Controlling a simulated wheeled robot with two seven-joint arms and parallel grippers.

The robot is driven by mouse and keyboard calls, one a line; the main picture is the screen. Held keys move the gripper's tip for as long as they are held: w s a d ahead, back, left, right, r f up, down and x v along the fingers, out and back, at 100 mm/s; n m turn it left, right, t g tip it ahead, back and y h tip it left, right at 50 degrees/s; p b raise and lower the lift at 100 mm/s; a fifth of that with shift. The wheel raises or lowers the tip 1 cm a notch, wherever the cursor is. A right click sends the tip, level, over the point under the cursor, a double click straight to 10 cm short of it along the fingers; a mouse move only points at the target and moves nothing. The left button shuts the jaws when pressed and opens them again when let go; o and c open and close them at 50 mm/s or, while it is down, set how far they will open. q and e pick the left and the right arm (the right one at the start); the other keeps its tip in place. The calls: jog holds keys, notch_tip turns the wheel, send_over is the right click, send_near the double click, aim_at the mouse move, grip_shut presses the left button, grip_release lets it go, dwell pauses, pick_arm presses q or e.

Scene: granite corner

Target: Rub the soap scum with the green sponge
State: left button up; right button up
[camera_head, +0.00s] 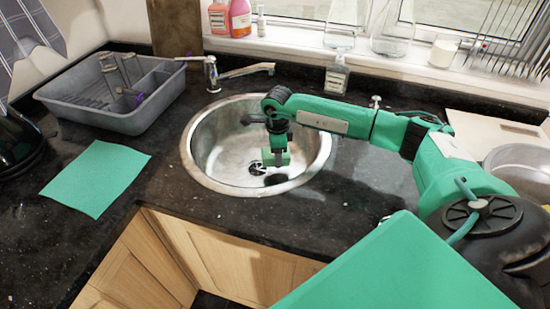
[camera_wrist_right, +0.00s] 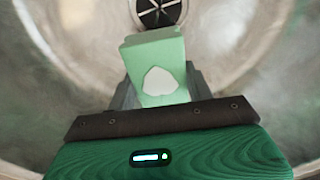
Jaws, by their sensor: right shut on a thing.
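The green sponge (camera_wrist_right: 150,50) is a pale green block with a whitish patch on its face. My right gripper (camera_head: 276,150) points down into the round steel sink (camera_head: 196,160) and is shut on the sponge, which shows as a small green block (camera_head: 284,158) in the head view. The sponge is beside the drain (camera_wrist_right: 160,10); I cannot tell whether it touches the basin floor. The basin has cloudy grey patches, but I cannot clearly make out the soap scum. My left gripper is not in view.
A tap (camera_head: 212,75) stands behind the sink. A grey dish rack (camera_head: 105,118) and a green cloth (camera_head: 96,178) lie to the left on the dark counter. A soap bottle (camera_head: 336,76) stands behind my right arm.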

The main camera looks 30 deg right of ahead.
jog(key=shift+w+r, duration=0.1)
jog(key=shift+r, duration=0.45)
jog(key=shift+r+p, duration=0.55)
jog(key=shift+r, duration=0.8)
jog(key=shift+a, duration=0.1)
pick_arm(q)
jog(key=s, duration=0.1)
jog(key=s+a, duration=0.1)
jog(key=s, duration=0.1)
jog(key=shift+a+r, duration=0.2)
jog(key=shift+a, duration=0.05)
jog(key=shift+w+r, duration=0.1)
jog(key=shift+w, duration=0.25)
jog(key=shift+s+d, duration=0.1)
